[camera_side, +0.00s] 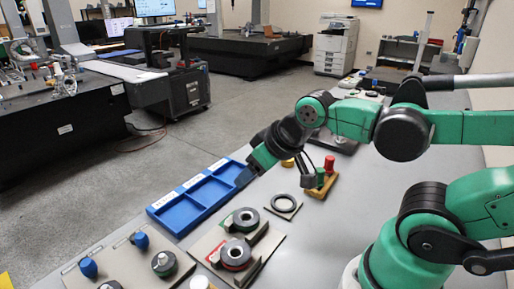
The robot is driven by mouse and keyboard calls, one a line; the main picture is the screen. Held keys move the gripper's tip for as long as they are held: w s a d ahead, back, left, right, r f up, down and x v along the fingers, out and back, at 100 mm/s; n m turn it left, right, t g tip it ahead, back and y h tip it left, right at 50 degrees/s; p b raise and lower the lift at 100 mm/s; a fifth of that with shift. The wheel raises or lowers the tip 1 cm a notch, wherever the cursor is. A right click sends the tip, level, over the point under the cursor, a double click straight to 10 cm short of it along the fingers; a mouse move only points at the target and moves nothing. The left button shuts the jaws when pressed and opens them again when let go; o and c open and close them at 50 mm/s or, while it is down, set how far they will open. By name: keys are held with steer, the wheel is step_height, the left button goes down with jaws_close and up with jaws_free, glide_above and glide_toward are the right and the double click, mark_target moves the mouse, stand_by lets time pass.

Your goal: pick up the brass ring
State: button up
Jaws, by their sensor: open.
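A small gold-yellow thing (288,163), which looks like the brass ring, shows in the side view just beyond the end of my arm. It is mostly hidden by my wrist, so I cannot tell its full shape. My gripper (278,178) is open and hangs above the grey table near it. I see nothing held in it. The height above the table is hard to judge.
A blue compartment tray (181,211) lies to the left. A dark ring (285,201) lies on a small plate below my gripper. A wooden block with red and green pegs (329,164) stands close at right. A fixture with round parts (236,254) and blue-knobbed pieces (141,241) lie in front.

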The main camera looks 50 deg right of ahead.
steer(key=o, duration=0.5)
